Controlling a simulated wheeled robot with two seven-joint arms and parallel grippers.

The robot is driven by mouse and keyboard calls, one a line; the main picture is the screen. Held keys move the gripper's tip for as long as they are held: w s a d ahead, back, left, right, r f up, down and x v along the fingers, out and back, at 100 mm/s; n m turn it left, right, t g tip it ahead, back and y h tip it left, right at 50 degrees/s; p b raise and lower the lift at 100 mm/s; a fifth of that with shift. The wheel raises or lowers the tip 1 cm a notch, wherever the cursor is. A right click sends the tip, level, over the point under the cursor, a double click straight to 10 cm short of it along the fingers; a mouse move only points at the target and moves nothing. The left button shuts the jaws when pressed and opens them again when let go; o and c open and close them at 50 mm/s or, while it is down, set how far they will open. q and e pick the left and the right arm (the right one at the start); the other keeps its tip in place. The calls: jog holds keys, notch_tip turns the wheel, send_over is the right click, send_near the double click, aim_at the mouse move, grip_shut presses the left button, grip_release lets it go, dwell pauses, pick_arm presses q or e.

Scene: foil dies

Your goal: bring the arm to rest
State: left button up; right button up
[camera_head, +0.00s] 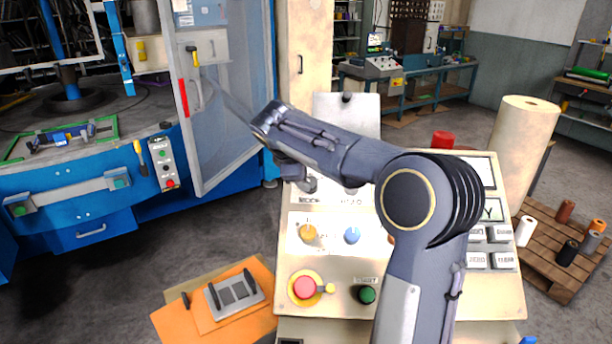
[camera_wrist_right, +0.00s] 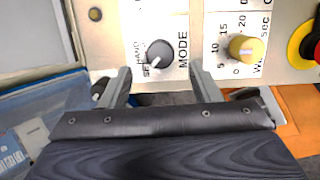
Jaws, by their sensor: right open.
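My right arm reaches up over the control panel (camera_head: 335,270) from the bottom of the head view and bends left at the elbow. My right gripper (camera_head: 296,174) is at the panel's upper left, by the MODE label, and its fingertips are hard to make out there. In the right wrist view my right gripper (camera_wrist_right: 161,84) is open and empty, its two fingers apart. The dark MODE knob (camera_wrist_right: 158,53) shows beyond the gap between the fingers, with no visible contact. Its white pointer is towards the lower left, by the partly cut-off lettering. My left gripper is not in view.
The panel has an orange-yellow knob (camera_head: 308,233), a blue knob (camera_head: 352,235), a red stop button (camera_head: 304,288) and a green button (camera_head: 367,295). A blue machine (camera_head: 60,200) with an open door (camera_head: 235,110) stands left. A pallet (camera_head: 545,255) with rolls stands right.

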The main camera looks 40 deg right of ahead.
dwell(0.4)
jog(key=s+a+f+m+y, duration=0.3)
jog(key=s+a, duration=0.4)
jog(key=s, duration=0.3)
jog(key=s+a+f+m+t+y, duration=0.1)
jog(key=s+a+f+m+y, duration=0.3)
jog(key=s+a, duration=0.4)
jog(key=s+a+f+m+t+y, duration=0.1)
jog(key=s+a+f+m+y, duration=0.2)
jog(key=s+a, duration=0.4)
jog(key=s+f, duration=0.1)
jog(key=s, duration=0.3)
jog(key=shift+s+a+m+b, duration=0.2)
jog(key=shift+s+m+b, duration=0.15)
jog(key=shift+m, duration=0.05)
jog(key=shift+f, duration=0.2)
jog(key=shift+c, duration=0.5)
